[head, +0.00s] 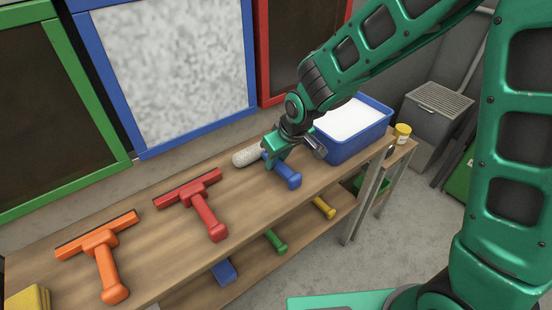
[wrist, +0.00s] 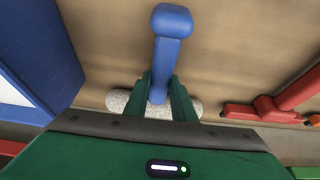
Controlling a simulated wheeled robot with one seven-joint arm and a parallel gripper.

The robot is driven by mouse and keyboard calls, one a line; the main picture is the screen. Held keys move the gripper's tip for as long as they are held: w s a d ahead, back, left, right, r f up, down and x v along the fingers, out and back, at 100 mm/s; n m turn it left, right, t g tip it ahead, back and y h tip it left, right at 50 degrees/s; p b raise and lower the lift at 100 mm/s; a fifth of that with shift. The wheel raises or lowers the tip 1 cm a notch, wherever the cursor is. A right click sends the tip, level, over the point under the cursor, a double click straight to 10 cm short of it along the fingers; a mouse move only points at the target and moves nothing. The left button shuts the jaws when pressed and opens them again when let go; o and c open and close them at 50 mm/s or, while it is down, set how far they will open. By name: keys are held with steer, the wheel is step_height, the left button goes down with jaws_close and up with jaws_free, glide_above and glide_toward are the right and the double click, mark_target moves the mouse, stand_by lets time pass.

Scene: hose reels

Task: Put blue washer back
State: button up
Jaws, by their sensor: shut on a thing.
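The blue washer has a blue handle (head: 286,176) and a speckled white roller head (head: 247,154). In the head view it is at the bench top, left of the blue tub. My gripper (head: 277,152) is shut on its handle close to the roller head. In the wrist view the blue handle (wrist: 171,40) points away between the fingers of my gripper (wrist: 160,90), and the white head (wrist: 118,101) shows on both sides behind them. Whether the washer touches the bench is hard to tell.
A blue tub (head: 357,146) with white contents stands right of the gripper. A red squeegee (head: 204,205) and an orange squeegee (head: 104,262) lie to the left on the bench (head: 150,225). A yellow jar (head: 402,132) stands at the far right. A blue-framed speckled panel (head: 172,72) is behind.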

steer(key=o, duration=1)
steer(key=v, duration=1.2)
steer(key=shift+r, duration=0.1)
steer(key=s+d+r+m+g+h, duration=0.15)
steer(key=s+d+m, duration=0.25)
steer(key=d, duration=0.9)
steer(key=s+d+m+h, duration=0.2)
steer(key=s+d+m, duration=0.15)
steer(key=d, duration=0.85)
steer(key=s+d+m, duration=0.2)
steer(key=s+d, duration=0.1)
steer(key=s, duration=0.2)
steer(key=s+d+m+g, duration=0.1)
steer(key=s+d, duration=0.2)
steer(key=s, duration=0.3)
steer(key=s+d+m+g+y, duration=0.1)
steer(key=s+d+m, duration=0.1)
steer(key=s, duration=0.4)
steer(key=shift+d+r+m, duration=0.1)
steer(key=shift+d+m, duration=0.25)
steer(key=shift+d, duration=0.4)
